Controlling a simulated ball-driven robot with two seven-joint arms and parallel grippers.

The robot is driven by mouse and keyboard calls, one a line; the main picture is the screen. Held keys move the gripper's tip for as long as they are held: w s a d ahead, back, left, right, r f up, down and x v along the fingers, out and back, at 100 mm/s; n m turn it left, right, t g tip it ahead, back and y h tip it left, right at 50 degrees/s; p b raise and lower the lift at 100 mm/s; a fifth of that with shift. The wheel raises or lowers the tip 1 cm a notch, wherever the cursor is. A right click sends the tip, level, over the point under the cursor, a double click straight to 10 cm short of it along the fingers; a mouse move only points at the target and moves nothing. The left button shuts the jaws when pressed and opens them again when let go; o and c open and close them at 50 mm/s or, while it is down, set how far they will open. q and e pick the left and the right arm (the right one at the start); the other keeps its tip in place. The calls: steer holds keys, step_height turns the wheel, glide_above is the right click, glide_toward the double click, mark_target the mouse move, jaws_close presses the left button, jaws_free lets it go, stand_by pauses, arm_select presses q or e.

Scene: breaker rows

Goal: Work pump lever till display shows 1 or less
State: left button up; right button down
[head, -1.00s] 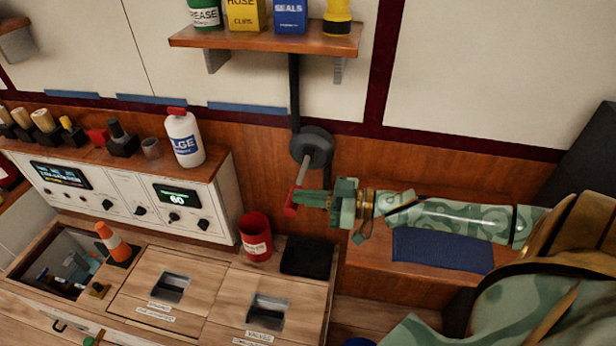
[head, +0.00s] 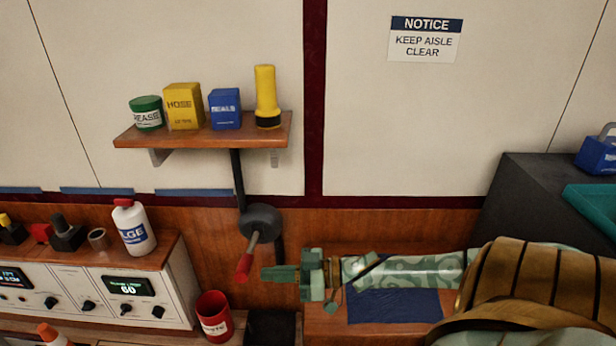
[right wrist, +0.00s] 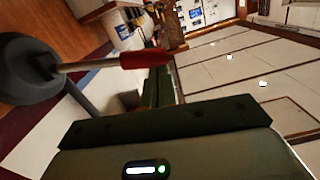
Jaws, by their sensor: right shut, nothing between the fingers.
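The pump lever (head: 252,246) hangs down and slightly left from a round dark pump body (head: 260,221) on the wood wall. Its red grip (head: 244,267) is at the lower end. My right gripper (head: 268,273) is shut and empty, with its tips just right of the red grip; I cannot tell whether they touch. In the right wrist view, the red grip (right wrist: 145,59) and pump body (right wrist: 28,70) show beyond the gripper. The display (head: 128,287) on the white panel reads 60 in green. My left gripper is not in view.
A shelf (head: 205,137) with a can, boxes and a yellow torch is above the pump. A red can (head: 214,315) stands below left of the lever. A white bottle (head: 133,228) sits on the panel's top. A blue mat (head: 394,305) lies below my right arm.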

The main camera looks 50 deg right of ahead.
steer(key=p+v, duration=0.1)
steer(key=v, duration=0.6)
steer(key=shift+w+f, duration=0.15)
stand_by(0.7)
